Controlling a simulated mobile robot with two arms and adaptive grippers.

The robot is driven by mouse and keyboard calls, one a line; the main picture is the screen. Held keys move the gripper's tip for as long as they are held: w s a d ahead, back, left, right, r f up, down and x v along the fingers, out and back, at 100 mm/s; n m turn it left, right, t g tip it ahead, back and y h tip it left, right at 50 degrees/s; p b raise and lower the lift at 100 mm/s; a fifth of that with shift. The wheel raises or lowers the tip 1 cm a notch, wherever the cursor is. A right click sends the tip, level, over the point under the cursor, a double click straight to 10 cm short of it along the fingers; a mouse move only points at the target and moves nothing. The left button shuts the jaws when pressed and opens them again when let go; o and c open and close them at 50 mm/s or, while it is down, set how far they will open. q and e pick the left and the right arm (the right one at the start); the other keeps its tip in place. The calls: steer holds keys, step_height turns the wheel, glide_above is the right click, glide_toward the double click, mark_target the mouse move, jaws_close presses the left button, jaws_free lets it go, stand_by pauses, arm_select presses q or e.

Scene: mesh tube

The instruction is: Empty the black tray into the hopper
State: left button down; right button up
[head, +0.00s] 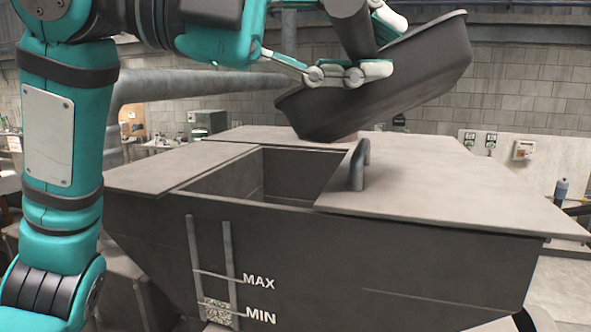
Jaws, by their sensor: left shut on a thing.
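The black tray (400,85) is held in the air above the far part of the hopper, steeply tilted, with its lower end at the left. My left gripper (348,74) is shut on the tray's near side. The tray's inside faces away, so its contents are hidden. A small faint pinkish patch (346,137) shows just below the tray's low edge; I cannot tell what it is. The grey hopper (350,255) has an open rectangular mouth at the middle left of its top. The tray's low end is above and behind this opening. My right gripper is not in view.
A flat lid (460,185) with an upright bar handle (359,165) covers the hopper's right side, beside the opening. A flat panel (180,163) covers its left side. A thick grey pipe (200,85) runs behind. The hopper front carries MAX and MIN marks.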

arm_select(q)
steer(key=shift+w+a+r+n+h, duration=0.3)
steer(key=shift+w+a, duration=0.2)
steer(key=shift+w+a+r+n+h, duration=0.25)
steer(key=shift+w+a+n+h, duration=0.05)
steer(key=shift+w+a, duration=0.35)
steer(key=shift+w+a+r+n+h, duration=0.3)
steer(key=shift+w+a+n+h, duration=0.1)
steer(key=shift+w+n, duration=0.1)
steer(key=shift+w+a+b, duration=0.15)
steer(key=shift+a+b, duration=0.05)
steer(key=shift+b, duration=0.1)
steer(key=shift+r, duration=0.15)
steer(key=shift+s+d, duration=0.2)
steer(key=shift+s, duration=0.05)
steer(key=shift+w+f, duration=0.1)
steer(key=shift+f, duration=0.1)
steer(key=shift+w+a+r+n+h+b, duration=0.3)
steer(key=shift+w+a+n+h+b, duration=0.2)
steer(key=shift+w+a+n+h, duration=0.2)
stand_by(1.0)
